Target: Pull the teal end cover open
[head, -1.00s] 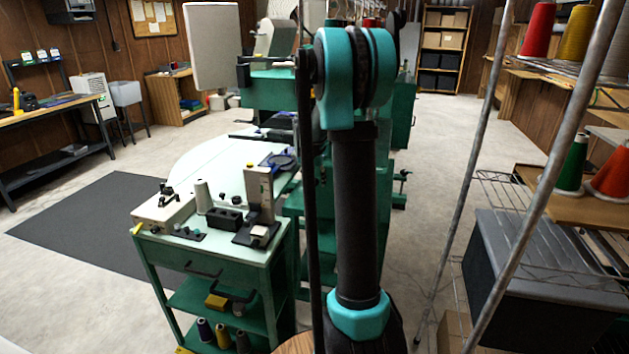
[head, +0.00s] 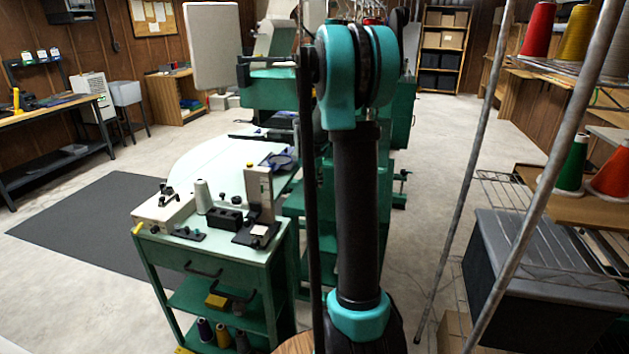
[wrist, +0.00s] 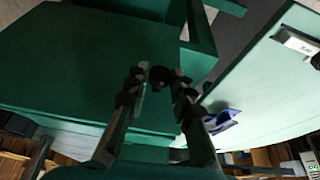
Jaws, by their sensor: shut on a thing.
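The teal end cover (wrist: 90,70) fills much of the wrist view as a broad flat green panel. A small dark round knob (wrist: 157,74) stands out from it. My gripper (wrist: 160,82) has one finger on each side of the knob and is shut on it. The contact is dark and partly hidden by the fingers. In the head view, green machine parts (head: 272,90) show just left of my arm. My arm hides the gripper and knob there, and I cannot tell from that view how far the cover stands open.
A green cart (head: 215,255) with small tools on top stands front left. A wire rack with thread cones (head: 575,150) and a grey bin (head: 530,250) stands close on the right. Open floor lies around the dark mat (head: 90,225) and at the back right.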

